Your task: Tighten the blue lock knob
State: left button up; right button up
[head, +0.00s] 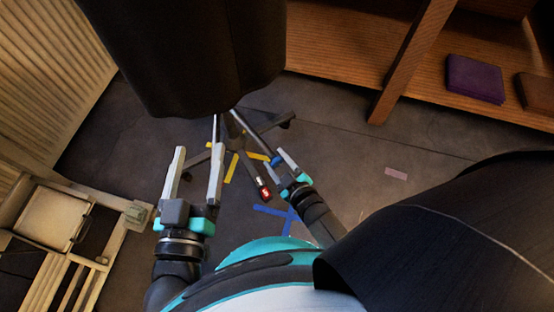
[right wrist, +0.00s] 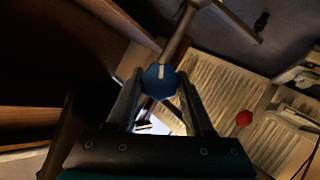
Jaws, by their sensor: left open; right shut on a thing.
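The blue lock knob (right wrist: 160,81) has a white mark on its face and sits between the two fingertips of my right gripper (right wrist: 160,88) in the right wrist view. My right gripper is shut on it. In the head view the knob (head: 277,160) is a small blue spot between the right gripper's fingers (head: 283,162), beside the lower part of a stand (head: 238,137) under a large dark garment form (head: 190,50). My left gripper (head: 198,150) is open, its fingers pointing up toward the form's hem; I cannot tell whether it touches the stand.
The stand's dark legs spread over the grey floor, one ending in a red-and-white tip (head: 264,190). Yellow, blue and pink tape (head: 396,173) marks the floor. A wooden shelf with a purple box (head: 475,79) is upper right. A pale wooden frame (head: 75,235) is lower left.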

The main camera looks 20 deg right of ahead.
grip_shut()
jog(key=shift+p, duration=0.3)
jog(key=shift+m+g+y+p, duration=0.3)
jog(key=shift+m+y+p, duration=0.1)
jog(key=shift+m, duration=0.1)
jog(key=shift+d+m+y+p, duration=0.1)
jog(key=shift+m+y+p, duration=0.2)
jog(key=shift+m+y, duration=0.3)
jog(key=shift+m+g, duration=0.3)
jog(key=shift+m, duration=0.2)
pick_arm(q)
jog(key=shift+w+a+f+m+g+y, duration=0.2)
jog(key=shift+w+a+f+g+y, duration=0.15)
jog(key=shift+a+f+g, duration=0.45)
jog(key=shift+w+a+f+m+g+y, duration=0.2)
jog(key=shift+a+f+g+y, duration=0.15)
jog(key=shift+g, duration=0.75)
pick_arm(e)
jog(key=shift+m+y, duration=0.6)
